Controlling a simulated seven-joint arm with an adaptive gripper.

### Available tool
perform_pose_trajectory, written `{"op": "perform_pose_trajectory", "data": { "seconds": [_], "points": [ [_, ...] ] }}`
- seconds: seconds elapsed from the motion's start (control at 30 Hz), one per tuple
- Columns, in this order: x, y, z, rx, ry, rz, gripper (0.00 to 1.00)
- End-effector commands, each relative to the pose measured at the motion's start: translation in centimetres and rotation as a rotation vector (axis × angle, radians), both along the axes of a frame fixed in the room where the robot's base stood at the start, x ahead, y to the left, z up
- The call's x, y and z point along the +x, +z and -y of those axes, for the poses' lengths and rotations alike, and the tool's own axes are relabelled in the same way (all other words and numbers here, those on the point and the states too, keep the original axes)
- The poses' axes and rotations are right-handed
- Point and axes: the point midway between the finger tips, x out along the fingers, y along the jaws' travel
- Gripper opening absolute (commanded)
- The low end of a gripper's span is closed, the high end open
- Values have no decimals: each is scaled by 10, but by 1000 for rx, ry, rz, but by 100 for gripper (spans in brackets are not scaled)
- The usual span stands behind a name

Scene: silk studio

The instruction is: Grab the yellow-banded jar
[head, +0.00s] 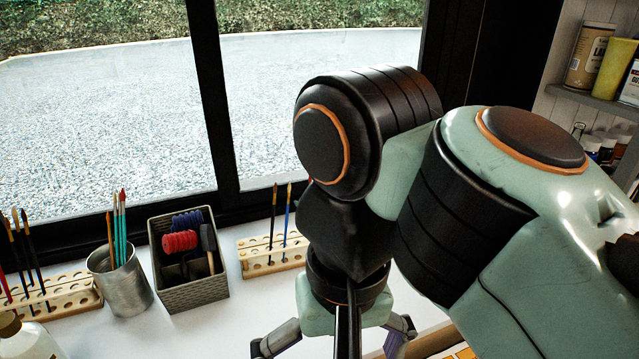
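I cannot make out a yellow-banded jar in the head view. My gripper (338,340) hangs at the bottom edge, above the white worktop (190,335). Its two finger linkages flare wide apart, so it looks open. The fingertips are partly cut off by the frame, and no object shows between them. My arm hides much of the worktop's right side.
A metal cup (122,285) of brushes, a grey basket (190,290) with red and blue rollers, and wooden brush racks (270,255) line the window. A white bottle (25,340) stands bottom left. A shelf (600,102) at upper right holds containers, including a yellow one (613,70).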

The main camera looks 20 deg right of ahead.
Motion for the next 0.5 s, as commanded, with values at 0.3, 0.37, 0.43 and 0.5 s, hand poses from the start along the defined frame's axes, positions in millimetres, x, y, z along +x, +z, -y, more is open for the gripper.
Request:
{"op": "perform_pose_trajectory", "data": {
  "seconds": [0.3, 0.37, 0.43, 0.5],
  "points": [
    [57, -8, 29, -9, -456, 66, 96],
    [72, -12, 42, 1, -583, 82, 96],
    [91, -19, 64, 25, -761, 103, 96],
    [109, -26, 91, 66, -955, 126, 96]
  ]
}}
